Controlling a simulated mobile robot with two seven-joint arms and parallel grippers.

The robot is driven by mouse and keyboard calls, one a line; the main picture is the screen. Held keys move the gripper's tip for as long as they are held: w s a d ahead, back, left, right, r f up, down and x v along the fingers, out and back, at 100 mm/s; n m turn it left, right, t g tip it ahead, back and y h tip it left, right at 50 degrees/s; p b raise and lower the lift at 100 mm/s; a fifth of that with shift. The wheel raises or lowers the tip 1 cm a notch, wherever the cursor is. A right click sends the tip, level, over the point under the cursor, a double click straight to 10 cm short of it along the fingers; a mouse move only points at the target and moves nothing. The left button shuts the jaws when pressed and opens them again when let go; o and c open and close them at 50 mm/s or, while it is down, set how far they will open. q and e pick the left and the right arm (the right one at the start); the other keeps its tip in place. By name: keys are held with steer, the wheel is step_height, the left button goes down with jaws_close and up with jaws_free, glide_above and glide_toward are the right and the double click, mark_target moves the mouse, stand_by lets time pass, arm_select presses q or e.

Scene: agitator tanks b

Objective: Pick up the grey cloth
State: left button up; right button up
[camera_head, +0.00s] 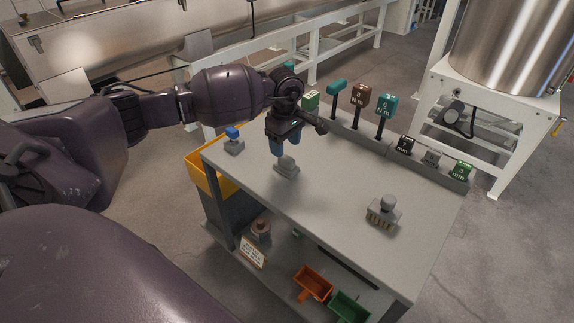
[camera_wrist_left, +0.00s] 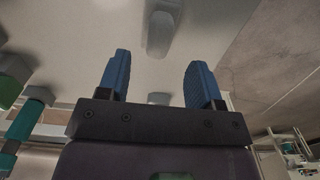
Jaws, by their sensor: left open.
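A small light-grey lump, which looks like the grey cloth (camera_head: 286,161), sits on a low grey base near the table's left middle in the head view. Its folds are too small to make out. My left gripper (camera_head: 284,148) points down just above it, with blue fingers. In the left wrist view the left gripper (camera_wrist_left: 158,60) is open, with nothing clearly held between its fingers. A pale grey shape (camera_wrist_left: 162,30) lies beyond the fingertips there. Whether the fingers touch the cloth cannot be told. My right gripper is not in view.
The grey table (camera_head: 335,195) has a blue-topped piece (camera_head: 233,133) at left and a grey-knobbed brush (camera_head: 383,210) at right. Several labelled holders and tools line the back edge. A yellow-rimmed bin (camera_head: 197,174) stands at left. Orange (camera_head: 313,282) and green (camera_head: 348,307) trays sit below.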

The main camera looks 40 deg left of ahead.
mark_target(286, 157)
arm_select(q)
steer(key=shift+d+f, duration=0.1)
steer(key=shift+f, duration=2.75)
steer(key=c, duration=1)
steer(key=shift+r, duration=0.15)
step_height(286, 157, up, 20)
steer(key=p, duration=0.1)
